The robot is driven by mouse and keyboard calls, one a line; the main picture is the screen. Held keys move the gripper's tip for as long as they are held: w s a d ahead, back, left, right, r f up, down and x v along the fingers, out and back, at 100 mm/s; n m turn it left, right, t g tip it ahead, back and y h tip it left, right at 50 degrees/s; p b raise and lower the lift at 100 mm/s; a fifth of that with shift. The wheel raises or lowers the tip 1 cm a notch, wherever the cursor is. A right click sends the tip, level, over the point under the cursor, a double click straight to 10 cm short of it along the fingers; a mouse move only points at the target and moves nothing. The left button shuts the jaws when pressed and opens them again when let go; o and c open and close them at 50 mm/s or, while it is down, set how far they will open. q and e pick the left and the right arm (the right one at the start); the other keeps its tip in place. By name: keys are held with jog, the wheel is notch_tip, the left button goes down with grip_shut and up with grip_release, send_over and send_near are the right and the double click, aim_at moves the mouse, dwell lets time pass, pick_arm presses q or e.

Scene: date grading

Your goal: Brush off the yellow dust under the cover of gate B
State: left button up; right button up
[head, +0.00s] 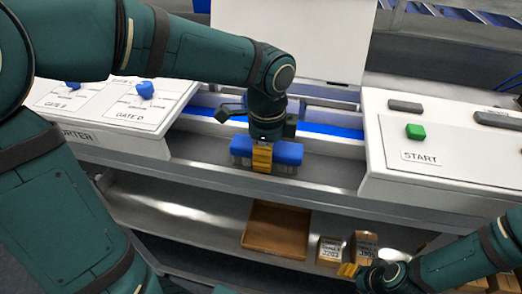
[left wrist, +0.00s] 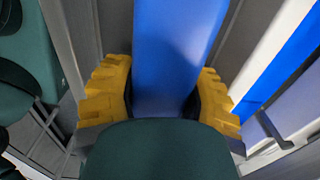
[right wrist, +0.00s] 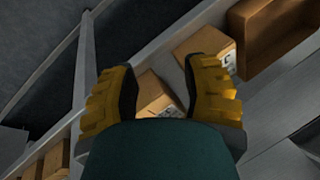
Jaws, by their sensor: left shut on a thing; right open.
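My left gripper (head: 262,158) is shut on a blue brush (head: 288,153) with pale bristles on its underside. It holds the brush at the grey front ledge, in front of the blue channel strip (head: 335,130). The blue brush body (left wrist: 175,60) fills the space between the yellow fingers in the left wrist view. My right gripper (head: 362,270) is open and empty low at the right, before the lower shelf. A large white upright panel (head: 290,40) stands behind my left wrist; I cannot tell whether it is gate B's cover. No yellow dust shows.
A white panel (head: 110,140) with blue gate knobs is at the left. A white box with a green START button (head: 415,131) is at the right. The lower shelf holds a brown tray (head: 275,231) and small cartons (head: 330,250). The ledge right of the brush looks clear.

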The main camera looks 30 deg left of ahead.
aim_at(240, 140)
pick_arm(q)
jog(key=shift+w+d, duration=0.2)
jog(key=shift+d, duration=0.7)
jog(key=shift+w+d, duration=0.25)
jog(key=shift+d, duration=0.6)
jog(key=shift+w+d, duration=0.2)
jog(key=shift+d, duration=0.7)
jog(key=shift+s+a+f, duration=0.1)
jog(key=shift+s+a, duration=0.1)
jog(key=shift+a, duration=0.55)
jog(key=shift+s+a, duration=0.2)
jog(key=shift+a, duration=0.5)
jog(key=shift+s+a+r+p, duration=0.1)
jog(key=shift+s+a+p, duration=0.15)
jog(key=shift+a, duration=0.6)
jog(key=shift+s+a+r+p, duration=0.15)
jog(key=shift+a+p, duration=0.15)
jog(key=shift+a, duration=0.6)
jog(key=shift+s+a+f+p, duration=0.1)
jog(key=shift+s+a+p, duration=0.15)
jog(key=shift+a, duration=0.6)
jog(key=shift+s+a, duration=0.15)
jog(key=shift+a, duration=0.5)
jog(key=shift+s+a, duration=0.15)
jog(key=shift+a, duration=0.5)
notch_tip(240, 140, up, 5)
jog(key=p, duration=0.4)
jog(key=shift+r, duration=3.4)
